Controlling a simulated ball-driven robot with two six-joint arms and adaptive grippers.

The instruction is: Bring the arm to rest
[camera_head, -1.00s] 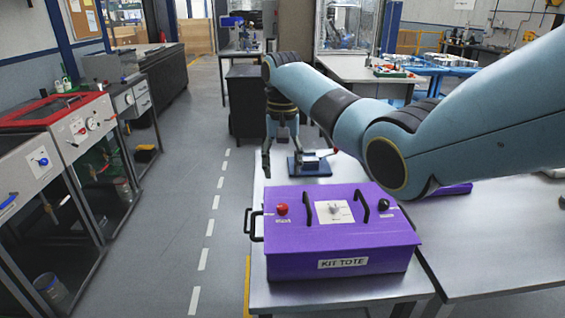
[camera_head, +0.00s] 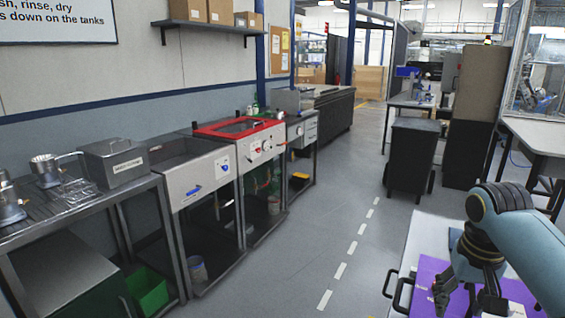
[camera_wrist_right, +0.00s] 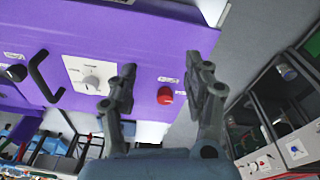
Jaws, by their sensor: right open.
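My right gripper (camera_head: 463,296) is at the lower right of the head view, above the purple kit tote (camera_head: 429,271). In the right wrist view its two fingers (camera_wrist_right: 163,82) are apart with nothing held between them. The tote's purple lid (camera_wrist_right: 130,40) fills the upper left there. A red knob (camera_wrist_right: 165,95) shows between the fingers, apart from them as far as I can tell. A white plate with a dial (camera_wrist_right: 90,80) and a black handle (camera_wrist_right: 42,76) are to its left. My left gripper is not in view.
A row of wash tanks (camera_head: 195,165) stands along the left wall. A dark cabinet (camera_head: 412,155) is beyond the table. The grey aisle (camera_head: 320,225) between is clear.

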